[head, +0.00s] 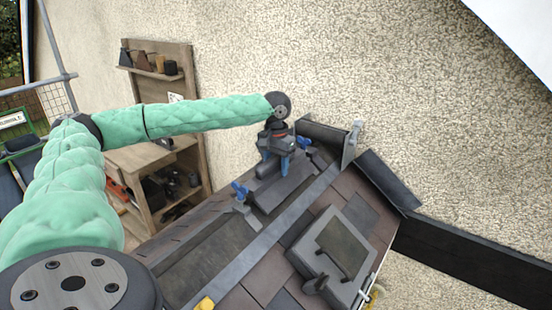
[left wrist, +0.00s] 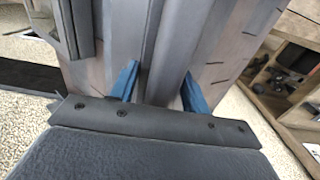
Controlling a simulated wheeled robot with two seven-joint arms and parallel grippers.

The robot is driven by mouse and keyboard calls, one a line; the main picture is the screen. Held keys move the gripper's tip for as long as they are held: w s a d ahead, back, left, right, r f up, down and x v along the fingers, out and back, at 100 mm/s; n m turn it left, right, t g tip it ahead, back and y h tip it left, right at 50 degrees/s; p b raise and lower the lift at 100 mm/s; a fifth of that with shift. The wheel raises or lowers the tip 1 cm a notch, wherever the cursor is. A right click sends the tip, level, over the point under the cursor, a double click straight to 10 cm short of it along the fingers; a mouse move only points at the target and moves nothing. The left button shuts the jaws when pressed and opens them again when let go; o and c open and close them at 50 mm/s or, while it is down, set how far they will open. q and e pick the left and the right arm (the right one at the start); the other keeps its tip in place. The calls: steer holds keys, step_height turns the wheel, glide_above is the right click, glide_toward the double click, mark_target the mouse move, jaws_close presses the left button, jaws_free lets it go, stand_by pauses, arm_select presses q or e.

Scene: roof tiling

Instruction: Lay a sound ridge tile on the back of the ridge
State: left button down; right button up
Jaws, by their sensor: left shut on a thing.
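My left gripper (head: 276,168) is over the ridge of the small roof, its blue fingers pointing down. It is shut on a dark grey ridge tile (head: 283,192), which lies along the ridge line as far as I can tell; whether it touches the ridge is unclear. In the left wrist view the blue fingers (left wrist: 160,88) stand on both sides of the tile's raised rounded back (left wrist: 172,45). Another dark ridge piece (head: 325,133) shows at the far end, by the wall. My right gripper is out of view.
A grey framed roof panel (head: 333,248) lies on the right slope. A wooden shelf unit (head: 160,75) stands against the rough wall. A dark beam (head: 470,262) runs off at right.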

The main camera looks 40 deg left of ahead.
mark_target(276, 173)
arm_select(q)
steer(key=shift+f+p, duration=0.5)
steer(key=shift+f, duration=1.2)
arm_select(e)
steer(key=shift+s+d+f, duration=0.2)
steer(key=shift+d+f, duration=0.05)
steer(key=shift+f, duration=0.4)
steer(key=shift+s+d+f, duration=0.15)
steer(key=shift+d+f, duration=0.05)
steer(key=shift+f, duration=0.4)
arm_select(q)
steer(key=c, duration=0.7)
jaws_free()
steer(key=shift+f, duration=0.1)
steer(key=shift+s, duration=0.1)
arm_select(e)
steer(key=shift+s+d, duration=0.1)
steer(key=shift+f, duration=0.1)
arm_select(q)
steer(key=shift+r, duration=0.3)
step_height(276, 173, up, 12)
steer(key=b, duration=0.3)
steer(key=shift+f, duration=0.2)
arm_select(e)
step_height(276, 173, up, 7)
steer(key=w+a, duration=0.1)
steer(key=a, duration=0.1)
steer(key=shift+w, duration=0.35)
arm_select(q)
steer(key=shift+f, duration=0.1)
